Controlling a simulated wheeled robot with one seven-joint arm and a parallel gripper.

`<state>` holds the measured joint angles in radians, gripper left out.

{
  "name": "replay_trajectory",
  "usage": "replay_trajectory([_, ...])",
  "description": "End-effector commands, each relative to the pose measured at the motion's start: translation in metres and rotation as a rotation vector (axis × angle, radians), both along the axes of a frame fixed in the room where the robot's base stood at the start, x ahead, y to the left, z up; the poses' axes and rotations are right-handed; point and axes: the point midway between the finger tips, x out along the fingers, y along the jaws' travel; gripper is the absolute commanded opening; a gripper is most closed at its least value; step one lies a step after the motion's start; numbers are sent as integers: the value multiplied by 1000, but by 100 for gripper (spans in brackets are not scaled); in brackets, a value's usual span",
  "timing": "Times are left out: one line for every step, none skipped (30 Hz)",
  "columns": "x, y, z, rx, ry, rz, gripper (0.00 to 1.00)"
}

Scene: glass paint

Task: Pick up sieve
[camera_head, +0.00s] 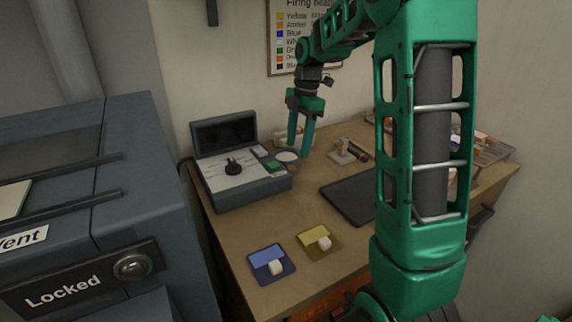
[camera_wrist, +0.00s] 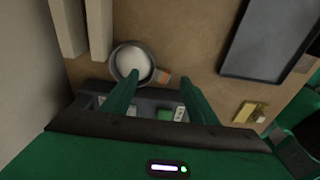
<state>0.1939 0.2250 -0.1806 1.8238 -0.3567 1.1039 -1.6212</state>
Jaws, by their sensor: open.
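A round, shallow grey vessel with a pale inside, which looks like the sieve (camera_wrist: 131,62), lies on the wooden table in the wrist view. An orange-marked tab (camera_wrist: 162,77) sticks out from its right side. In the head view the sieve (camera_head: 286,156) shows as a small pale disc behind the grey box with a dial. My gripper (camera_wrist: 160,75) is open and points down, its left fingertip over the sieve's lower edge and its right fingertip to the right of the tab. In the head view my gripper (camera_head: 299,152) is beside the disc; I cannot tell whether it touches.
The grey box with a dial (camera_head: 233,180) stands close in front of the sieve. Pale bars (camera_wrist: 98,30) lie next to it, near the wall. A dark tray (camera_head: 348,199) is to the right. Blue (camera_head: 264,257) and yellow (camera_head: 311,238) pads lie at the front.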

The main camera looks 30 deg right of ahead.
Motion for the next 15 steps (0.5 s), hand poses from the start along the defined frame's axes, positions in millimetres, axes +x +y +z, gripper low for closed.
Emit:
replay_trajectory([0,1,-4,0,0,0,53])
replay_trajectory([0,1,-5,0,-1,0,53])
replay_trajectory([0,1,-7,0,-1,0,53])
replay_trajectory([0,2,-8,0,0,0,53])
replay_trajectory([-1,2,-10,0,0,0,53])
replay_trajectory([-1,3,-13,0,1,0,53])
replay_trajectory([-1,4,-17,0,1,0,53])
replay_trajectory([-1,5,-20,0,1,0,53])
replay_trajectory([-2,7,-26,0,2,1,53])
replay_trajectory([-2,9,-31,0,2,1,53])
replay_trajectory([-2,10,-35,0,2,1,53])
replay_trajectory([-3,11,-40,0,2,0,53])
replay_trajectory([-2,11,-44,0,2,-1,53])
replay_trajectory([-2,11,-48,0,2,-1,53])
replay_trajectory([-3,12,-52,0,2,-1,53])
